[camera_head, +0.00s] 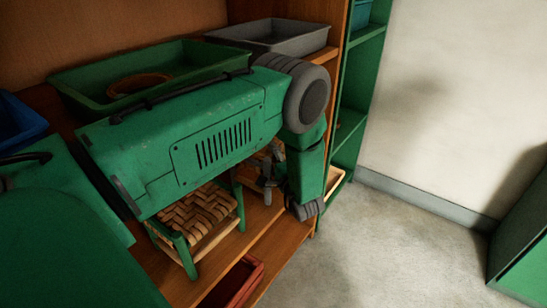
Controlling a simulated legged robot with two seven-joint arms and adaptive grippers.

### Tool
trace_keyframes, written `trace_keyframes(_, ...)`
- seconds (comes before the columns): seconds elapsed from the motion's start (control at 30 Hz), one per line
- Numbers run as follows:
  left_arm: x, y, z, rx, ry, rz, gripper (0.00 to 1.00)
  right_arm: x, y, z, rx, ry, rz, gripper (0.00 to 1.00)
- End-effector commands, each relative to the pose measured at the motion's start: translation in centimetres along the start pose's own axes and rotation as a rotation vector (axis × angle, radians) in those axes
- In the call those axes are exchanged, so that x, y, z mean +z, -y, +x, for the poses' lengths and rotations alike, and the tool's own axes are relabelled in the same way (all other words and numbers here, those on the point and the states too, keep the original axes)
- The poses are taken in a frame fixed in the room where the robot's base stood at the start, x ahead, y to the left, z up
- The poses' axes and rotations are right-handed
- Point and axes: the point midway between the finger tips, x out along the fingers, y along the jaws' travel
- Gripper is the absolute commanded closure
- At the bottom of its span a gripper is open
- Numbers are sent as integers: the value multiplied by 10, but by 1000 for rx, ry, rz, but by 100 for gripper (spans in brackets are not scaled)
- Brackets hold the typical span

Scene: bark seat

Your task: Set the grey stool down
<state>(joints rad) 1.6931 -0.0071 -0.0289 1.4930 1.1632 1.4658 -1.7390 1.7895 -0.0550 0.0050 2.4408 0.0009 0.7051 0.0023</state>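A small stool with a woven tan seat (196,212) and green legs stands on the lower wooden shelf, partly covered by my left arm. Its frame looks green, and I see no clearly grey stool. My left gripper (267,186), dark grey and small in view, is just right of this stool, below my bent arm. My arm hides part of the space around it, and I cannot tell whether its fingers are open or touch anything. My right gripper is not in view.
On the upper shelf are a green tray (78,94) with a brown ring in it and a grey tray (305,42). A blue bin (18,122) is at the far left. A red bin (236,284) is below.

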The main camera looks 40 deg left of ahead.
Motion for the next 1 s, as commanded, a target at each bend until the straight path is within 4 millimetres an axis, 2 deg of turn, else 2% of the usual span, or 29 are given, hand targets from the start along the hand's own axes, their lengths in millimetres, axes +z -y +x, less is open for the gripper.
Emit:
trace_keyframes(0.37, -2, 3, -8, 0, -3, 1, 44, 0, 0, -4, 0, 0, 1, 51)
trace_keyframes(0.47, -1, 4, -23, 1, -3, 2, 44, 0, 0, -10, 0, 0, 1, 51)
trace_keyframes(0.8, -1, 4, -94, 1, -4, 1, 44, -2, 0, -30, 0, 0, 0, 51)
trace_keyframes(1.0, -1, 3, -117, 1, -2, 1, 44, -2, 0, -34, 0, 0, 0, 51)
